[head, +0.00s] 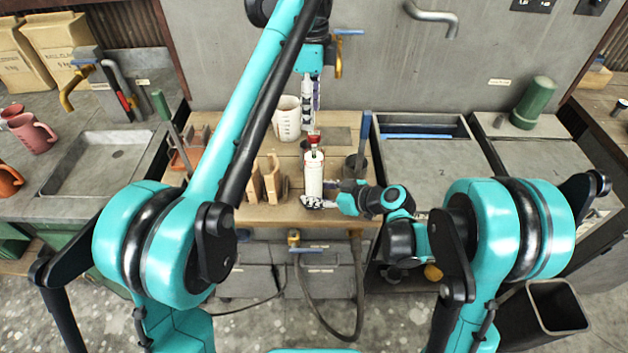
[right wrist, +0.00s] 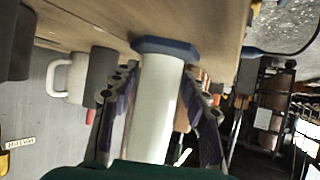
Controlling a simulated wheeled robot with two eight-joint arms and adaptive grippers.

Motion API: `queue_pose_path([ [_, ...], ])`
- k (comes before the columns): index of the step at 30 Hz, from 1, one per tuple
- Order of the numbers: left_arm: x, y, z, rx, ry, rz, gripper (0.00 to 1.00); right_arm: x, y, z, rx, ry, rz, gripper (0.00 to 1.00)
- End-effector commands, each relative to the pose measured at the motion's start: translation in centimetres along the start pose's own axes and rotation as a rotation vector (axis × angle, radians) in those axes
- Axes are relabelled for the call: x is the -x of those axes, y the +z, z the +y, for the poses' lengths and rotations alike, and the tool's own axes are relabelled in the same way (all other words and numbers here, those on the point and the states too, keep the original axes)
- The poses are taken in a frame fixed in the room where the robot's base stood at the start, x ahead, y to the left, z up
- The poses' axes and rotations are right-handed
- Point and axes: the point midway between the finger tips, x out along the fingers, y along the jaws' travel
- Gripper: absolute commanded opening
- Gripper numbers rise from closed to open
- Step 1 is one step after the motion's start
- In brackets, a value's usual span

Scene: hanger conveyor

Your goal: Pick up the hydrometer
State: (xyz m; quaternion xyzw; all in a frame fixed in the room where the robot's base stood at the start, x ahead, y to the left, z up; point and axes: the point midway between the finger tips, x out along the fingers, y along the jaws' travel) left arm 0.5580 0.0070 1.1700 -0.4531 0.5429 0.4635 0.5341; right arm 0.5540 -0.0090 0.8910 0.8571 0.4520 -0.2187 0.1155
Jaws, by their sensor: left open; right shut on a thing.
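A white cylinder (head: 313,177) stands upright near the front of the wooden bench top. A slim piece with a red top (head: 314,138), which looks like the hydrometer, sticks up out of its mouth; its lower part is hidden. My left gripper (head: 311,122) is open and points down, just above the red top; I cannot tell whether it touches it. My right gripper (head: 316,201) is shut on the white cylinder low down. In the right wrist view, its fingers (right wrist: 158,85) lie on both sides of the white tube (right wrist: 157,110), near the blue foot (right wrist: 165,48).
A white measuring jug (head: 288,117) stands behind to the left. Wooden blocks (head: 266,180) are left of the cylinder, and a dark cup with a blue-handled tool (head: 363,145) is right. A sink (head: 95,162) lies far left, and a green bottle (head: 534,103) stands far right.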

Motion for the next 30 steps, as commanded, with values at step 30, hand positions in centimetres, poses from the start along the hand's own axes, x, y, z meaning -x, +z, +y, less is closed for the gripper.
queue_pose_path([
  [30, -8.1, -0.4, -0.4, 0.002, -0.002, 0.001, 0.27, 0.0, 0.0, 0.0, 0.0, 0.001, 0.0, 0.29],
])
